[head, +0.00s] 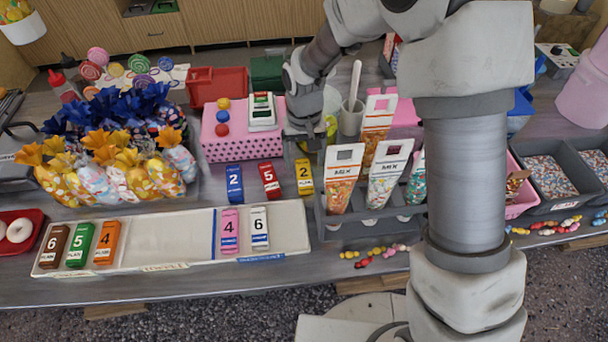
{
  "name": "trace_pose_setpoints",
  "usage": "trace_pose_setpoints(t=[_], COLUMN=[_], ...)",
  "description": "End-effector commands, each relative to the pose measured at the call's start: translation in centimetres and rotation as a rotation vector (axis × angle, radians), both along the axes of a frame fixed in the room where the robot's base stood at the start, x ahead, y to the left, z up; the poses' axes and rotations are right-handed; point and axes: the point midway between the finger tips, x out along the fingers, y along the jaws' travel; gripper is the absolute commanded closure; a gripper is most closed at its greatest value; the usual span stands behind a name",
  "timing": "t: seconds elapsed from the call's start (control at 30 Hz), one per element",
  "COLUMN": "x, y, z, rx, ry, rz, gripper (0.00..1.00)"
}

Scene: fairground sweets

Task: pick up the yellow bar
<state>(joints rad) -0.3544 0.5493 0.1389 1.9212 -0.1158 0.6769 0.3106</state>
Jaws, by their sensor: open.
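The yellow bar (304,177), marked 2, lies on the grey table behind the white tray's rim, at the right end of a row with a red bar (269,180) marked 5 and a blue bar (234,184) marked 2. My gripper (304,153) is open and empty, pointing down just behind and above the yellow bar's far end.
A white tray (185,245) in front holds several bars. A grey rack (330,222) with bags marked MIX stands close right of the yellow bar. A pink dotted box (238,148) is behind left. Wrapped sweets stand further left.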

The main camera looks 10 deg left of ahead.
Motion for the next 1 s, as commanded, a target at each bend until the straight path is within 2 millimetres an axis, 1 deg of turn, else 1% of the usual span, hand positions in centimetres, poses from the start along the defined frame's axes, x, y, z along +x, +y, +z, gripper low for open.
trace_pose_setpoints(t=[0.03,0.2,0.33,0.53,0.67,0.7,0.77,0.8,0.87,0.9,0.97,1.0], x=[-0.2,-0.3,-0.3,-0.3,-0.3,-0.3,-0.3,-0.3,-0.3,-0.3,-0.3,-0.3], y=[0.0,0.0,0.0,0.0,0.0,0.0,0.0,0.0,0.0,0.0,0.0,0.0], z=[-1.0,-3.4,-4.0,-4.0,-4.0,-4.0,-4.0,-4.0,-4.0,-4.0,-4.0,-4.0], rx=[-0.002,-0.002,-0.001,-0.001,-0.001,-0.001,0.0,0.0,0.0,0.0,0.0,0.0], ry=[0.006,0.005,0.002,0.002,0.002,0.002,0.001,0.001,0.001,0.001,0.001,0.001], rz=[0.001,0.0,0.0,0.0,0.0,0.0,0.0,0.0,0.0,0.0,0.0,0.0], gripper=[0.2,0.2,0.2,0.2,0.43,0.51,0.61,0.69,0.79,0.87,0.97,1.0])
